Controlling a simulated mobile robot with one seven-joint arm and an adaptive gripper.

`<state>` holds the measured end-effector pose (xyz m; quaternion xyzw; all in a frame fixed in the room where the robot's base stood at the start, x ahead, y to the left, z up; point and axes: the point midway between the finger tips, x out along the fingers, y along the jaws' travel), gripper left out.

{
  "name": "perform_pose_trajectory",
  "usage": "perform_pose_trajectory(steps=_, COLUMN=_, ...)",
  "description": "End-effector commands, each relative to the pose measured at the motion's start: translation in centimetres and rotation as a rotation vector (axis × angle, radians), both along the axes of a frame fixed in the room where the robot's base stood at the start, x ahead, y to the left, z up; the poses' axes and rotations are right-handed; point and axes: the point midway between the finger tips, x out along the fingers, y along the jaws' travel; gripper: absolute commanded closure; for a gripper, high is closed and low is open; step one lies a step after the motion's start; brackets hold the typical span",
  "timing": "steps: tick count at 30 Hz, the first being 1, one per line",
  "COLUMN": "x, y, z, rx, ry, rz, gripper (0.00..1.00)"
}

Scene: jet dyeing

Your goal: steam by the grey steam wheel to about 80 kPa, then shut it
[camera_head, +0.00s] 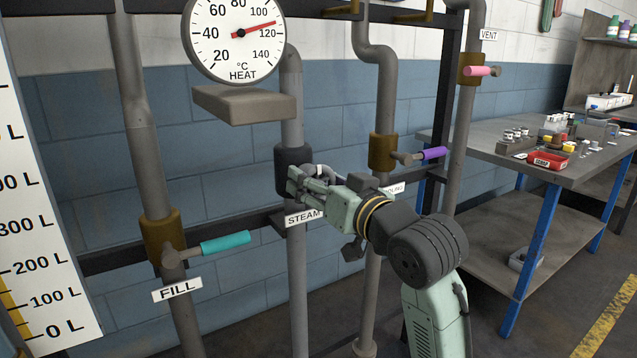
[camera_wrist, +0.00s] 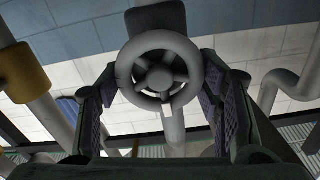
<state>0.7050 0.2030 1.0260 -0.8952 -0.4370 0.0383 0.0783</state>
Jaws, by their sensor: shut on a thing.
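The grey steam wheel (camera_wrist: 160,72) is a spoked handwheel in the wrist view, with a small white mark (camera_wrist: 167,110) at its lower rim. My gripper (camera_wrist: 160,90) has one finger on each side of it and is shut on its rim. In the head view, my gripper (camera_head: 303,182) is at the dark steam valve (camera_head: 291,168) above the STEAM label (camera_head: 304,217), and hides the wheel. A round °C HEAT dial (camera_head: 235,38) has its red needle between 100 and 120. No kPa gauge is in view.
The teal FILL handle (camera_head: 225,243) is left of my gripper. The purple handle (camera_head: 433,153) by a partly hidden label and the pink VENT handle (camera_head: 480,71) are to the right. A grey shelf (camera_head: 245,104) juts out above. A workbench (camera_head: 487,141) stands at right.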

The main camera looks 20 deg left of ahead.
Motion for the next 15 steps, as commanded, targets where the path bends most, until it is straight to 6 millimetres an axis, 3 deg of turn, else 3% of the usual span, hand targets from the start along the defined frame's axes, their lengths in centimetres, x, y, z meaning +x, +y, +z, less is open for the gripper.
perform_pose_trajectory(steps=15, x=-0.17, y=0.13, z=-0.24, rx=-0.239, ry=-0.307, rz=0.0, gripper=0.69)
